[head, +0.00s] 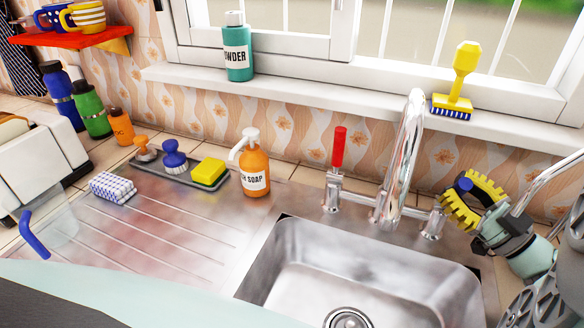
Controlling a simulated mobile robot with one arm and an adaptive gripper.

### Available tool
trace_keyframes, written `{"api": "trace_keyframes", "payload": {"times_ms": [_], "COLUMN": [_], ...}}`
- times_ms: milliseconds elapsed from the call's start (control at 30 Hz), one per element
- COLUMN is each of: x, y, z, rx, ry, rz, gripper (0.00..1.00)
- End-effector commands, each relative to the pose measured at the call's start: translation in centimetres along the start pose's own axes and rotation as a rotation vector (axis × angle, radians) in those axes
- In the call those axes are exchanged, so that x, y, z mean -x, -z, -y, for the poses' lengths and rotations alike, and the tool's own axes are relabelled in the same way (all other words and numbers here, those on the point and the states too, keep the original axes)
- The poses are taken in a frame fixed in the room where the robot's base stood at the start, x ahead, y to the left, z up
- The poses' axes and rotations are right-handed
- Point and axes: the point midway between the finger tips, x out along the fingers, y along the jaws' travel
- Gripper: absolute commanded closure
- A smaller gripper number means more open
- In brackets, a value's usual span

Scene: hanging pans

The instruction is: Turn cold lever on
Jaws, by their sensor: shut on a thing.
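The chrome tap (402,165) stands behind the sink, its tall spout upright. The lever with the red handle (338,150) stands upright on the left of the tap. On the right of the tap, a blue lever end (465,184) shows between the yellow ribbed fingers of my gripper (468,194). My gripper comes in from the right and is shut on this blue lever. Most of the blue lever is hidden by the fingers.
The steel sink basin (360,262) is empty in front of the tap. An orange soap bottle (255,168), yellow sponge (209,173) and small brushes stand left. A yellow brush (457,82) and powder bottle (237,48) stand on the window sill. The drainer (165,238) is mostly clear.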

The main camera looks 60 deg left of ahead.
Motion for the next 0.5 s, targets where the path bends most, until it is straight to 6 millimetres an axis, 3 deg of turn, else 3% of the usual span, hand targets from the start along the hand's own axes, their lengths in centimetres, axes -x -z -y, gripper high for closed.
{"api": "trace_keyframes", "payload": {"times_ms": [233,267,500], "x": [0.07,0.07,0.06], "y": [-0.03,-0.03,-0.03], "z": [-0.09,-0.09,-0.07], "rx": [0.0,0.0,0.0], "ry": [-0.004,-0.004,-0.003], "rz": [0.003,0.003,0.003], "gripper": [1.0,0.75,0.5]}}
